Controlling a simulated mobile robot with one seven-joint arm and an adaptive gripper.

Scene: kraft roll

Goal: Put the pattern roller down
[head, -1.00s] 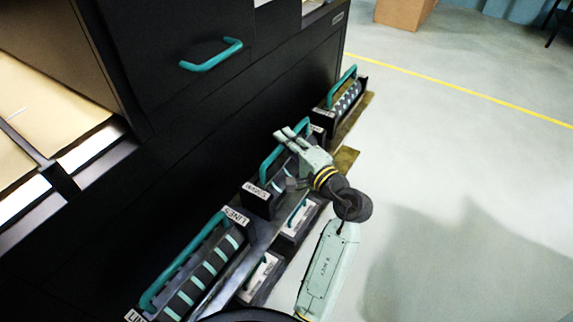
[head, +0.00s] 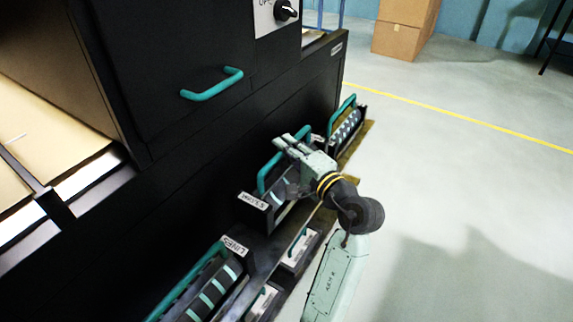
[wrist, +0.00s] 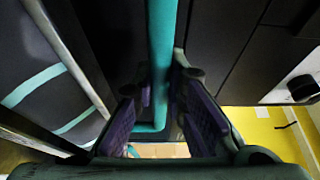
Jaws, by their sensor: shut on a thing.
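A dark pattern roller in a black frame with a teal handle (head: 266,176) hangs from my gripper (head: 287,142). Its end carries a white label (head: 253,201), which is hard to read. In the wrist view, my gripper (wrist: 160,118) has its purple-padded fingers shut on either side of the teal handle (wrist: 162,50). The roller is above or at the narrow rack (head: 263,249) along the dark cabinet's side, between two other rollers. My gripper and wrist hide part of its far end, and I cannot tell whether its underside touches the rack.
The roller labelled LINES (head: 208,296) sits nearer on the rack. Another teal-handled roller (head: 345,128) sits at the far end. Small labelled blocks (head: 297,250) lie below, on the outer side. The dark cabinet (head: 190,160) stands close on the left. Open floor (head: 455,190) lies right.

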